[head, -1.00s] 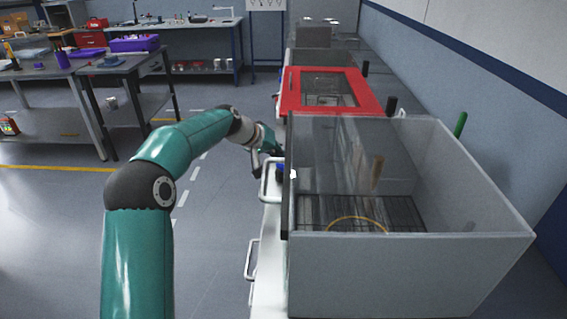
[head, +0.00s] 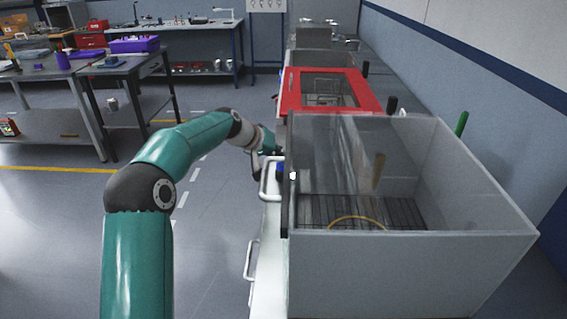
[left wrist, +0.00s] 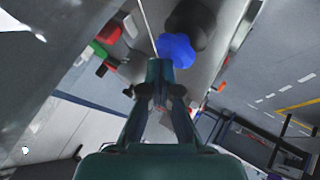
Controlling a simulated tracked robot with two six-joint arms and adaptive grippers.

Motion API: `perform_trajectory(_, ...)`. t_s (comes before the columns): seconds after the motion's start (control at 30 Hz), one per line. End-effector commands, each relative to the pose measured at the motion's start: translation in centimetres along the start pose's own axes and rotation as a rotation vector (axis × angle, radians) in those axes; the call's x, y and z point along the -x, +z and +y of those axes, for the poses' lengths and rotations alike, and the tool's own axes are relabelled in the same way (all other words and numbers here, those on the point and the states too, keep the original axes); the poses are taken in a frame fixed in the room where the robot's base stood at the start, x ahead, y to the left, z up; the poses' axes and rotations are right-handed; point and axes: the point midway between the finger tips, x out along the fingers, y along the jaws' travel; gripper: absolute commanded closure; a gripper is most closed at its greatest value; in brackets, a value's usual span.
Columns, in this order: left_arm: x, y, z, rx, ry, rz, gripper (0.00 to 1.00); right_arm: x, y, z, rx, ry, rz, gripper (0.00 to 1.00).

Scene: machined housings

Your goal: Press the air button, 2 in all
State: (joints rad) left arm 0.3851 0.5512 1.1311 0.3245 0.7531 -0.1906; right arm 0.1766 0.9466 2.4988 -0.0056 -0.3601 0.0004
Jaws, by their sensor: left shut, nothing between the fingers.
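My left gripper (head: 272,151) is shut and empty at the front edge of the near grey cabinet (head: 420,270). A blue button (head: 280,169) shows just beside it on the cabinet front. In the left wrist view the shut fingers (left wrist: 160,68) point at the blue button (left wrist: 176,48), and their tips overlap its near edge in the picture; I cannot tell whether they touch. A dark round knob (left wrist: 190,22) is right behind the blue button. No label marks which button is air. My right gripper is out of view.
The cabinet has a clear cover, with white handles (head: 264,182) projecting along its front. A red-framed cabinet (head: 289,94) stands beyond it. Workbenches (head: 125,67) stand at the far left. The floor between is open.

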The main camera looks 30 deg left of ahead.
Motion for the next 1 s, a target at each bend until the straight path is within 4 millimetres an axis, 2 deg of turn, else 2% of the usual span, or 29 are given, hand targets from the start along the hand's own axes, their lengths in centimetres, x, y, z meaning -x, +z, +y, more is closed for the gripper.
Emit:
perform_trajectory(0.7, -0.5, 0.4, -0.3, 0.000, 0.000, -0.003, 1.00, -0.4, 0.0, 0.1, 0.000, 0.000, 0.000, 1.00)
perform_trajectory(1.0, 0.5, -0.3, 0.4, 0.000, 0.000, -0.003, 1.00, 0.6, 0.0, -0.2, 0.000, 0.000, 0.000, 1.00)
